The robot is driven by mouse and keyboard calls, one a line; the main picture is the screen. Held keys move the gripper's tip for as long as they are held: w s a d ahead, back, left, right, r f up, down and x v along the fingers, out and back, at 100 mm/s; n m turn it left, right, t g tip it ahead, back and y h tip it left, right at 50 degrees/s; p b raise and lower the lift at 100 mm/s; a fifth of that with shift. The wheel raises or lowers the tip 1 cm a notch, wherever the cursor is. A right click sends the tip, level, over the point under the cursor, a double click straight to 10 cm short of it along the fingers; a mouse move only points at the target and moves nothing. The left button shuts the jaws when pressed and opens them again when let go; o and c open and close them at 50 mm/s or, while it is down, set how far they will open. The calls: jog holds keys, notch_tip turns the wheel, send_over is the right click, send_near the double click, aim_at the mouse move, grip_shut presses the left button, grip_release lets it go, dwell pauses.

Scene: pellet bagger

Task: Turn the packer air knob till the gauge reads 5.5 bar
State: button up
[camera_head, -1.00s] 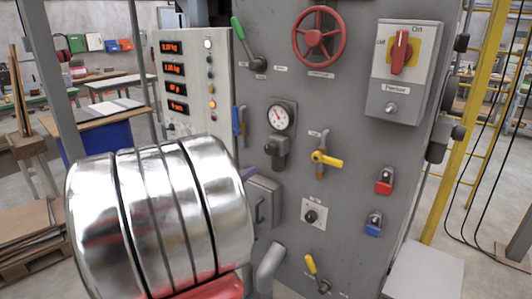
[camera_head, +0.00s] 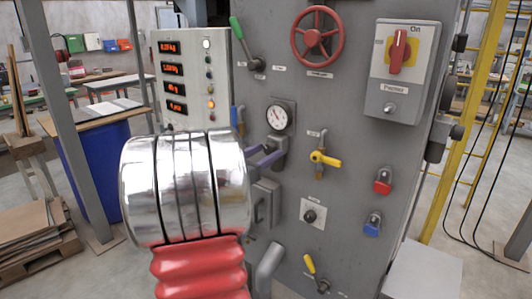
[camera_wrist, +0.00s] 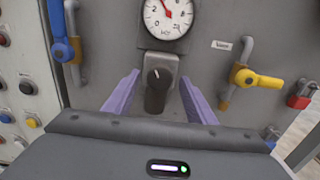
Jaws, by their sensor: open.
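The gauge is small in the head view (camera_head: 279,117), so I cannot read an exact value. My gripper (camera_wrist: 159,76) is open, its two purple fingers on either side of the knob, with visible gaps and no clear contact.
A yellow-handled valve (camera_wrist: 258,78) is right of the knob, and a blue-handled valve (camera_wrist: 61,40) is left. A grey box with a handle (camera_head: 265,203) sits below. A red handwheel (camera_head: 318,37) and the power switch box (camera_head: 402,68) are higher on the panel.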

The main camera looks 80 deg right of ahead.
jog(key=shift+s+d, duration=0.2)
jog(key=shift+d, duration=0.15)
jog(key=shift+c, duration=0.2)
jog(key=c, duration=0.9)
jog(key=shift+d, duration=0.15)
jog(key=shift+c, duration=0.5)
jog(key=shift+a+m, duration=0.2)
jog(key=shift+m, duration=0.2)
jog(key=m, duration=0.4)
jog(key=shift+f, duration=0.1)
jog(key=m, duration=0.7)
